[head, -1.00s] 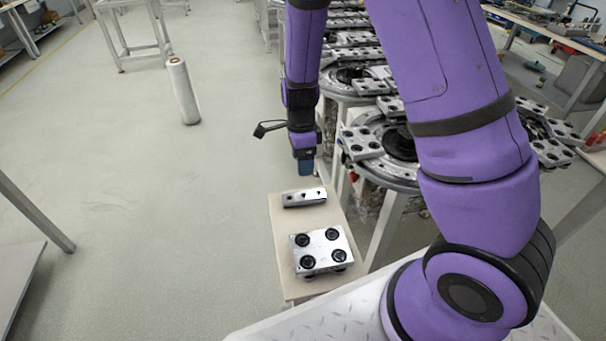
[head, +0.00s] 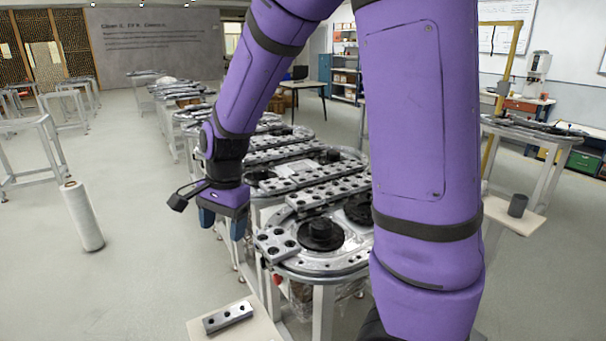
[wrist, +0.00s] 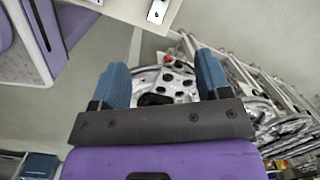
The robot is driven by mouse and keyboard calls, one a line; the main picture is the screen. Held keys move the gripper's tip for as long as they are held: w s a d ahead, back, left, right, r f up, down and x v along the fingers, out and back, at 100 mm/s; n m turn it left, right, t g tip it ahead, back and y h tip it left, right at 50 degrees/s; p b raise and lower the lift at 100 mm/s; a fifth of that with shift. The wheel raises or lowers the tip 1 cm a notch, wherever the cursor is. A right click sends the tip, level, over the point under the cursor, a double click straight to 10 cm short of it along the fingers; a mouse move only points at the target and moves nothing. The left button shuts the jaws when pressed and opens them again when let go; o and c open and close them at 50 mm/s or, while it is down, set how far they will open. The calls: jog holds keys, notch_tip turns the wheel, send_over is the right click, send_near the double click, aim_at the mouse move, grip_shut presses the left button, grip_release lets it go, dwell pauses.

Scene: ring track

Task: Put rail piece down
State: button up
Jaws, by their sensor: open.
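The rail piece (head: 228,317), a short silver bar with dark holes, lies on a pale board (head: 257,334) at the bottom of the head view. A bit of it also shows at the top of the wrist view (wrist: 157,11). My gripper (head: 222,222) is above and beyond the board, beside the near end of the ring track (head: 318,262). In the wrist view its two blue fingers (wrist: 164,85) are spread apart with nothing between them; part of the track shows behind the gap.
A white roll (head: 83,216) stands on the floor at left. Track tables run back in a row beside my arm. A small shelf with a dark cup (head: 517,205) is at right. The floor at left is mostly clear.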

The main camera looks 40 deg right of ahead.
jog(key=s+d+r+n+t, duration=0.2)
jog(key=s+r+n, duration=0.4)
jog(key=s+r, duration=0.2)
jog(key=s+d+r+n+t+h, duration=0.1)
jog(key=s+d+r+n+t, duration=0.1)
jog(key=s+r+n, duration=0.5)
jog(key=s+d+r, duration=0.1)
jog(key=s, duration=0.3)
jog(key=shift+s+r+t+h, duration=0.15)
jog(key=shift+t+h, duration=0.15)
jog(key=shift+t, duration=0.1)
